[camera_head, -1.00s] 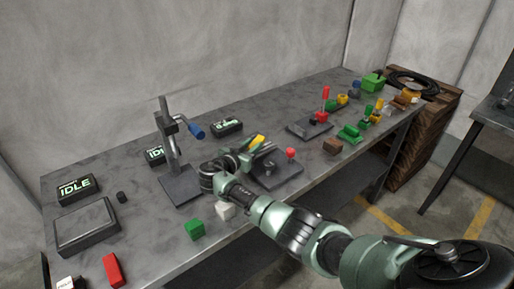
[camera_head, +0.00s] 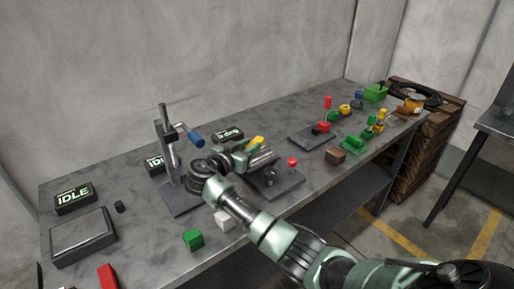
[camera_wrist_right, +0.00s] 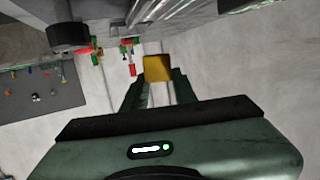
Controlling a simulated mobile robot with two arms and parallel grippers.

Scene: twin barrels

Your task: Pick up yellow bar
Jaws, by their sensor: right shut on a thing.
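The yellow bar (camera_head: 257,142) shows at the fingertips of my right gripper (camera_head: 248,153), over the workbench behind the small fixture with a red knob. In the right wrist view the yellow bar (camera_wrist_right: 158,69) is between the two dark green fingers of my right gripper (camera_wrist_right: 159,82), which is shut on it. Much of the bar is hidden by the gripper in the head view. I cannot tell whether the bar touches the bench or the fixture. My left gripper is not in view.
The red-knobbed fixture (camera_head: 272,184) is right under my gripper, and a press stand (camera_head: 180,197) is on its left. A green cube (camera_head: 193,240) and a white cube (camera_head: 224,221) lie near the front edge. More fixtures and blocks stand to the right.

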